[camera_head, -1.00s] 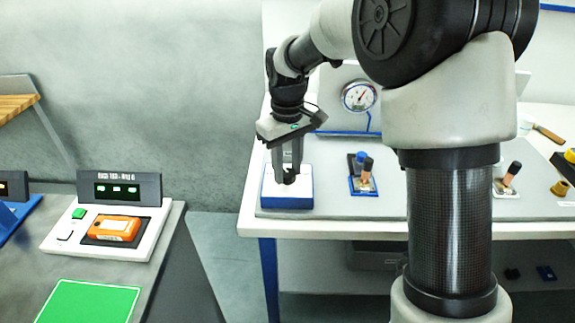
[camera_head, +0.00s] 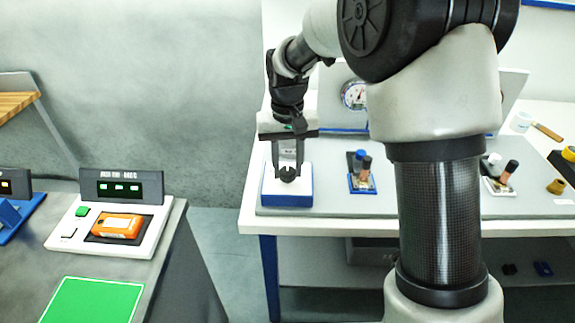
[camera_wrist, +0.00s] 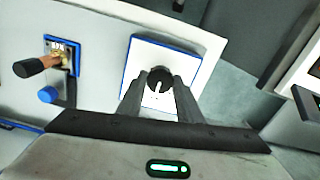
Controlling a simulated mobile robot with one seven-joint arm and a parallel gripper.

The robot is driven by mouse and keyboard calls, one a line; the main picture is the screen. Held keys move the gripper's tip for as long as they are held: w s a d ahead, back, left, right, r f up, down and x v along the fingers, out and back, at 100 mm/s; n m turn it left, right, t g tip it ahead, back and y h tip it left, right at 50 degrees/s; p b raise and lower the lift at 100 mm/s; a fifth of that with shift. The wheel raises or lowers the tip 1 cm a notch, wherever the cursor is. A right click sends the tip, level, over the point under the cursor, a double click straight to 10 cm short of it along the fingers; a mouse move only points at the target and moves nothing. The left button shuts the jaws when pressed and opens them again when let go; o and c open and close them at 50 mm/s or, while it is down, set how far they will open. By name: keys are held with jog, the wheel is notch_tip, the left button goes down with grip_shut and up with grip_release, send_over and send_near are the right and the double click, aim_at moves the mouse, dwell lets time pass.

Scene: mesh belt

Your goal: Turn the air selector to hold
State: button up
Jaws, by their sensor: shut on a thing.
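The air selector is a black round knob (camera_wrist: 160,80) on a white box with blue edges (camera_wrist: 190,62), at the left end of the table. The white and blue box also shows in the head view (camera_head: 288,198). My gripper (camera_head: 288,176) points down over the box and is shut on the knob. In the wrist view the two grey fingers (camera_wrist: 160,92) stand on either side of the knob. A white pointer mark shows on the knob's top. Any lettering on the box is too small to read.
A pressure gauge (camera_head: 354,95) is behind. An orange device (camera_head: 117,226) rests in a cradle on the left bench, near a green pad (camera_head: 88,302).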

aim_at(288, 171)
jog(key=o, duration=1)
jog(key=shift+o, duration=0.2)
jog(key=shift+r, duration=0.1)
notch_tip(288, 171, up, 17)
jog(key=p, duration=0.2)
jog(key=shift+r, duration=0.15)
